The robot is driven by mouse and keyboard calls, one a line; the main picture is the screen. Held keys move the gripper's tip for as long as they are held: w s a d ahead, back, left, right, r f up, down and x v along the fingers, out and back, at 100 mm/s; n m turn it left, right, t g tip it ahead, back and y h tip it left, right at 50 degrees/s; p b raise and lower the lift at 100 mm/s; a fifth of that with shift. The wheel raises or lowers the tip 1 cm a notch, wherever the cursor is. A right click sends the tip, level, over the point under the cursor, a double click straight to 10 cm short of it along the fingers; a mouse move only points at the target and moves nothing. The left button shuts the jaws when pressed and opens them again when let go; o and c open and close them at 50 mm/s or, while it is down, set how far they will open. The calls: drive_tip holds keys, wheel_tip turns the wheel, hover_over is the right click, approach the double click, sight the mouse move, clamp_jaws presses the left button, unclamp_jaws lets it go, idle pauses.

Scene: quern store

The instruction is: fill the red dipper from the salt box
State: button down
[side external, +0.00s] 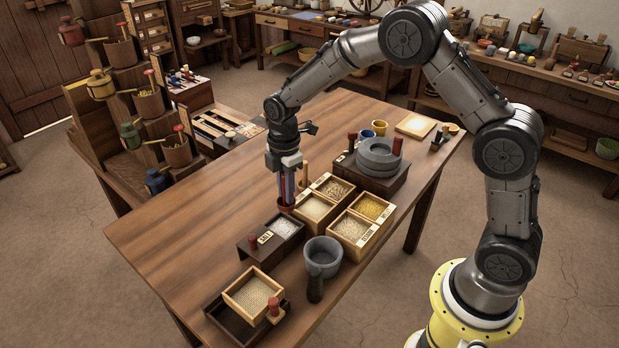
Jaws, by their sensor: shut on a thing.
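The salt box (281,230) is a small dark tray of white salt with a pale label on its front. It sits near the middle of the table. My gripper (287,190) points straight down just behind the salt box and is shut on the red dipper (286,206). The dipper's red cup shows below the fingers, close to the far edge of the salt box. The fingers cover most of its handle. I cannot tell whether the cup touches the table or holds any salt.
Several wooden grain boxes (350,227) stand right of the dipper. A grey bowl (323,256) is in front of them. A quern stone (379,156) sits behind on a dark base. A grain box in a tray (253,292) is at the front. The table's left part (180,235) is clear.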

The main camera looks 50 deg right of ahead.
drive_tip(key=shift+a+f+n, duration=0.15)
drive_tip(key=shift+a+f, duration=0.2)
drive_tip(key=shift+a, duration=0.25)
drive_tip(key=shift+a+f+n, duration=0.15)
drive_tip(key=shift+a+f, duration=0.2)
drive_tip(key=shift+a, duration=0.25)
drive_tip(key=shift+f, duration=3.95)
drive_tip(key=shift+r, duration=3.8)
